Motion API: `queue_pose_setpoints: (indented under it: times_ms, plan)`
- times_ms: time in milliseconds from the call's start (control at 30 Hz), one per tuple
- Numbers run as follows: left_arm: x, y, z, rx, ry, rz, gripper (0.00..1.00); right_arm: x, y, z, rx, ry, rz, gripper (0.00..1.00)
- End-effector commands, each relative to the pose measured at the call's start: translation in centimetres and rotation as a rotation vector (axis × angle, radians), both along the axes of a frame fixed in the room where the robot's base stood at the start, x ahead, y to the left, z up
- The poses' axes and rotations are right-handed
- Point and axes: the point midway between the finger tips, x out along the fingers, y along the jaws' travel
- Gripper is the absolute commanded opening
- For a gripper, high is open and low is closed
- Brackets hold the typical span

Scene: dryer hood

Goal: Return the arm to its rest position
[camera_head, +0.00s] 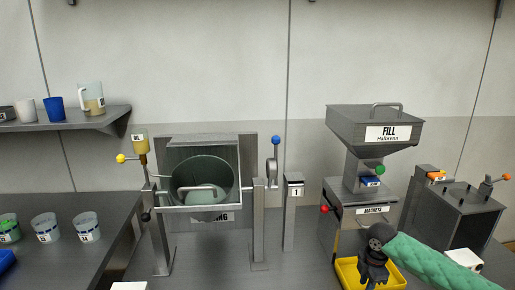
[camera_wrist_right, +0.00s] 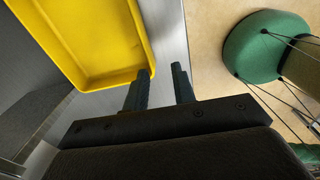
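My right arm (camera_head: 440,262), in a green quilted sleeve, comes in from the lower right of the head view. Its dark gripper (camera_head: 373,280) points down over the yellow tray (camera_head: 346,268) below the magnets machine. In the right wrist view the two fingers (camera_wrist_right: 163,73) stand apart with nothing between them. The tray's corner (camera_wrist_right: 100,82) shows close to the left finger there; I cannot tell whether they touch. My left arm and gripper are not in view.
The machine with the FILL hopper (camera_head: 375,128) stands behind my right gripper. A grey box with an orange-knobbed lever (camera_head: 465,215) is to its right. A tilted drum (camera_head: 204,180) is at centre left. Cups (camera_head: 87,228) stand at left. A green rounded object (camera_wrist_right: 252,45) shows in the wrist view.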

Motion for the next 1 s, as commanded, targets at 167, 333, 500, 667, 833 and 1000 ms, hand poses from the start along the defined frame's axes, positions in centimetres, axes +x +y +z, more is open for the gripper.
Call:
queue_pose_setpoints:
  times_ms: [167,333,500,667,833,1000]
  plan:
    - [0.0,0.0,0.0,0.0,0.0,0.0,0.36,-3.1,6.0,-3.6,0.043,-0.025,-0.044,0.26]
    - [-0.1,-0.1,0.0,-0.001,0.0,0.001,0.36,-6.2,10.5,-6.0,0.088,-0.054,-0.116,0.26]
    - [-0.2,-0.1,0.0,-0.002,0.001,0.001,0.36,-9.1,14.1,-7.6,0.134,-0.079,-0.2,0.26]
    - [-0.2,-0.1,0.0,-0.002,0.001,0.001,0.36,-11.9,16.7,-8.6,0.178,-0.098,-0.293,0.26]
    - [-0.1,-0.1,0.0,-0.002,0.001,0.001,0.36,-15.2,19.0,-9.4,0.226,-0.116,-0.423,0.26]
    - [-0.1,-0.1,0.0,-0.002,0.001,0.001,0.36,-18.6,20.3,-9.8,0.268,-0.13,-0.58,0.26]
